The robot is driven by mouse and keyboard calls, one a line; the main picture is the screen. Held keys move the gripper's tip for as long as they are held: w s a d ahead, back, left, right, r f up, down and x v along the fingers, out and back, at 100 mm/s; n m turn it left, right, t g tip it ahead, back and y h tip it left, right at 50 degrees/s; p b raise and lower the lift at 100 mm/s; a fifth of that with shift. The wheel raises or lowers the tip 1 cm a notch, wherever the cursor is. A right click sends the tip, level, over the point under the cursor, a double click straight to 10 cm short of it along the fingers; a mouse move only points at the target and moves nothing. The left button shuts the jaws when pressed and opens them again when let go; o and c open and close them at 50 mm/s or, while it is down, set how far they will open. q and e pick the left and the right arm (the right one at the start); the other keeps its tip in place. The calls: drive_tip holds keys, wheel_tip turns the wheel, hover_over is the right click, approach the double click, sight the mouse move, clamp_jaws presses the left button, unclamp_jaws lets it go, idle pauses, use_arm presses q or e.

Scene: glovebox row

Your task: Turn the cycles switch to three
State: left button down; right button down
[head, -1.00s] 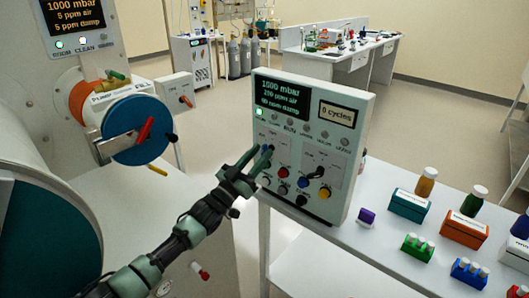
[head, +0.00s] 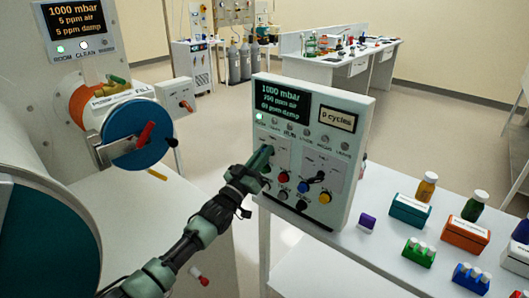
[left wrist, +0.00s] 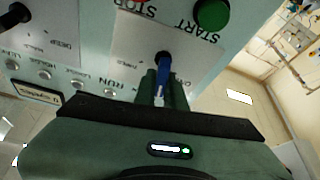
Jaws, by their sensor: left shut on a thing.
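The control panel (head: 345,130) stands upright on the white bench, with a dark display and a small counter (head: 337,117) reading "0 cycles". My left gripper (head: 266,162) is at the panel's left switch plate. In the left wrist view it (left wrist: 164,88) is shut on a blue-handled rotary switch (left wrist: 163,67), whose handle lies between the fingers. The labels around this switch are only partly legible, and the fingers hide part of it. A second, black switch (head: 318,177) sits on the right plate, free of the gripper. My right gripper is not in view.
Coloured buttons, including a red one (head: 284,177) and a yellow one (head: 326,197), sit close below the plates. A green START button (left wrist: 212,14) is near the fingers. Boxes, bottles and vial racks stand on the bench (head: 375,245) right of the panel. The glovebox (head: 30,100) is at left.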

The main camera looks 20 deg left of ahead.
use_arm(q)
drive_tip(key=shift+n+y, duration=0.6)
drive_tip(key=shift+n, duration=0.4)
drive_tip(key=c, duration=1.5)
unclamp_jaws()
drive_tip(key=shift+a, duration=0.1)
drive_tip(key=shift+b+v, duration=0.65)
drive_tip(key=shift+v, duration=3.25)
drive_tip(key=shift+f, duration=0.15)
